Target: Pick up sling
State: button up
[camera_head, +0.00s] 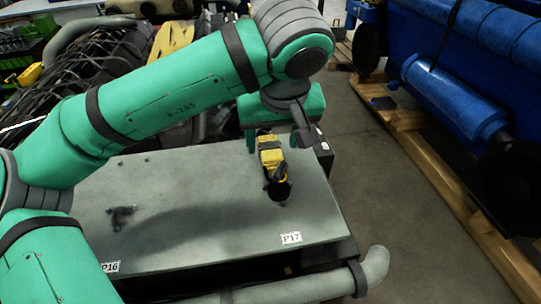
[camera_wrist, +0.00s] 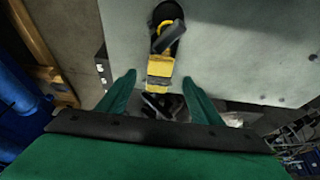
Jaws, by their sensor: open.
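A yellow and black piece (camera_head: 270,157), which I take to be the sling, lies on the grey work surface near its far right corner. In the wrist view the sling (camera_wrist: 160,66) shows a yellow block towards my gripper, with a dark rounded part and a yellow loop beyond it. My gripper (camera_head: 273,141) is open and points down at the sling. In the wrist view the two green fingers of my gripper (camera_wrist: 158,80) stand apart, with the yellow block roughly centred between their tips. I cannot tell the height gap, and no grip shows.
The grey table top (camera_head: 200,205) bears labels P16 (camera_head: 110,267) and P17 (camera_head: 291,238) and a small dark object (camera_head: 121,216). A grey-green pipe (camera_head: 372,270) runs along its front. Blue machinery (camera_head: 455,95) on wooden pallets stands right, across a clear floor strip (camera_head: 385,220).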

aim_at(271, 152)
jog(key=shift+x, duration=2.5)
jog(key=shift+a, duration=0.1)
jog(key=c, duration=1.4)
jog(key=shift+o, duration=0.2)
jog(key=shift+r, duration=0.15)
